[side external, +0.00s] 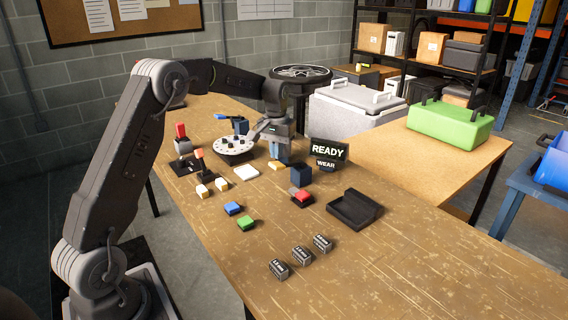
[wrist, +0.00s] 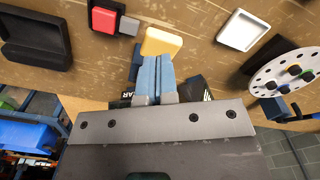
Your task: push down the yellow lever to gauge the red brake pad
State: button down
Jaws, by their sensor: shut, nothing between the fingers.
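The yellow lever (side external: 277,165) shows as a small yellow pad just left of my gripper's fingertips; it is larger in the wrist view (wrist: 163,42). My gripper (side external: 284,160) points down beside the dark blue block. In the wrist view its blue fingers (wrist: 153,58) are shut together with nothing between them, and their tips overlap the lever's near edge. I cannot tell whether they touch it. The red brake pad (side external: 300,194) sits in a dark holder with a grey piece beside it; it also shows in the wrist view (wrist: 103,20). The lever's base is hidden.
A display (side external: 328,152) reads READY above WEAR, behind the dark blue block (side external: 302,174). A black tray (side external: 355,208) lies right, a white square (side external: 247,173) left, a round perforated dial (side external: 234,146) further left. Small labelled blocks (side external: 301,255) stand in front. The near right table is clear.

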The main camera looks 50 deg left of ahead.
aim_at(277, 163)
jog(key=shift+f, duration=0.3)
jog(key=shift+f, duration=2.95)
jog(key=shift+r, duration=4.4)
